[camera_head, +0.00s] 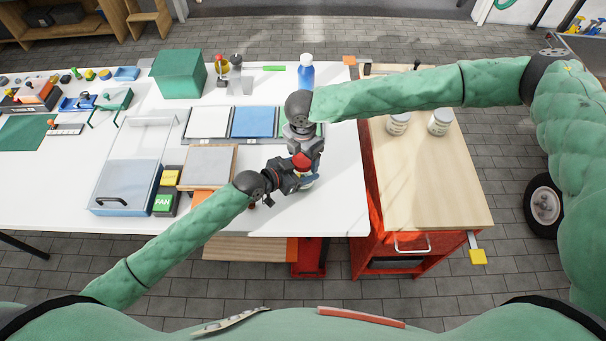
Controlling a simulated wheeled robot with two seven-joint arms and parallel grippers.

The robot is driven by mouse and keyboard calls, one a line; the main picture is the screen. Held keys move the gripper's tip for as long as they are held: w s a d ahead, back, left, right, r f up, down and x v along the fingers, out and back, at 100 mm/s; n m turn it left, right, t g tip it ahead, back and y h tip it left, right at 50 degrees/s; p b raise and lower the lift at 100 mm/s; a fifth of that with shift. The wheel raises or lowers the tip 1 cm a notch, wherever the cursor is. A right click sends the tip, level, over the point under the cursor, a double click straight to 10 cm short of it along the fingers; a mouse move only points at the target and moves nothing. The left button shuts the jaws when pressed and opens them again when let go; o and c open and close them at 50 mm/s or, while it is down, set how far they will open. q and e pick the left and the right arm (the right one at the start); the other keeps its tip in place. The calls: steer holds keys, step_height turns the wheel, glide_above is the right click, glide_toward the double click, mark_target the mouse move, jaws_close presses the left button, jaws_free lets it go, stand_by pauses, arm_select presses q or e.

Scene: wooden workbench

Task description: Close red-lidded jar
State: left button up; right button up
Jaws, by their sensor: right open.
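The jar (309,182) stands near the front right of the white table, with its red lid (301,161) at the top. Both grippers crowd it and hide much of its body. My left gripper (292,180) reaches its side from the left; its fingertips are too small and covered to tell whether they grip it. My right gripper (304,154) points down from above, open, with its fingers at the red lid. Whether the lid sits flush on the jar cannot be told.
A wooden board (208,167) and a yellow and green FAN box (164,203) lie left of the jar. Coloured trays (254,122) and a blue bottle (306,74) stand behind. Two jars stand on the wooden cart (430,190) at right. The table's front right corner is bare.

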steer(key=shift+c, duration=0.4)
steer(key=c, duration=0.9)
steer(key=o, duration=1.1)
steer(key=shift+o, duration=0.2)
step_height(320, 180, up, 12)
